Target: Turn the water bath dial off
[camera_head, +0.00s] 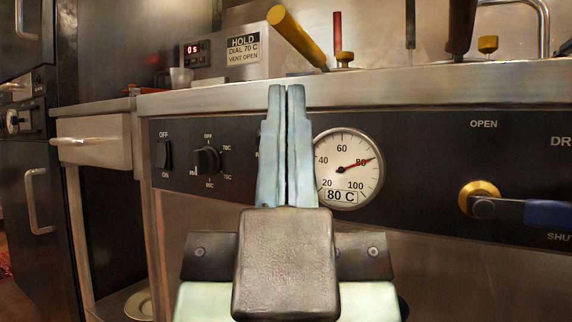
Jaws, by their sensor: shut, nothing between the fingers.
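A black dial knob (207,161) sits on the dark front panel, left of my gripper. OFF is printed above it and temperature marks in C run down its right side and below. I cannot tell clearly which mark its pointer faces. My gripper (286,88) is in the middle of the view, pointing up and away in front of the panel. Its two fingers are together and empty, to the right of the knob and apart from it in the picture. The fingers hide the panel between the knob and the gauge, where part of another label shows.
A black OFF/ON rocker switch (165,155) is left of the knob. A round gauge (348,168) reads about 80. A blue-handled valve (535,211) projects at right. Above is a steel counter edge (420,82) with a yellow handle (297,38) and a HOLD sign (243,49).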

